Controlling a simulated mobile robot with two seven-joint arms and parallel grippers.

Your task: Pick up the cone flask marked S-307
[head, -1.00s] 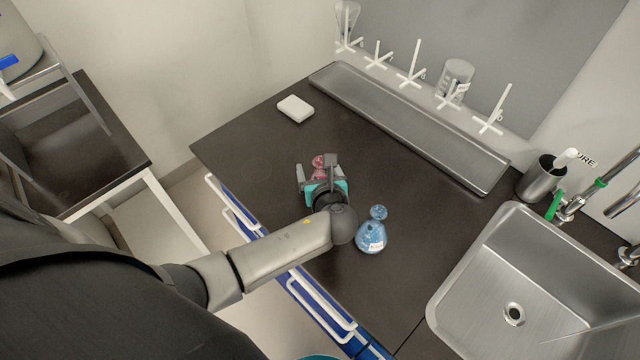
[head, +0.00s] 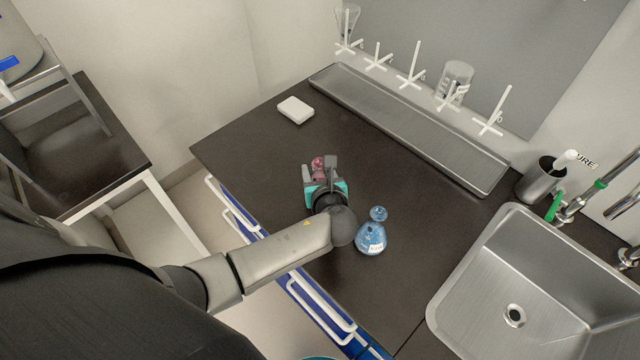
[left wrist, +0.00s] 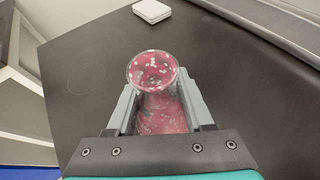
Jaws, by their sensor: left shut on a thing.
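A pink cone flask (left wrist: 161,112) stands between the fingers of my left gripper (left wrist: 160,110) in the left wrist view. The fingers are shut on it, one on each side. In the head view only the pink top of this flask (head: 318,163) shows, past my left gripper (head: 318,172). A blue cone flask (head: 371,237) with a small white label stands on the counter (head: 410,275), to the right of my left wrist. Its marking is too small to read. No label shows on the pink flask. My right gripper is not in view.
A white block (head: 295,109) lies at the counter's far left. A long metal tray (head: 420,130) runs along the back below white pegs (head: 412,66). A metal sink (head: 515,285) is at the right, with a dark cup (head: 541,180) behind it. The counter's middle is clear.

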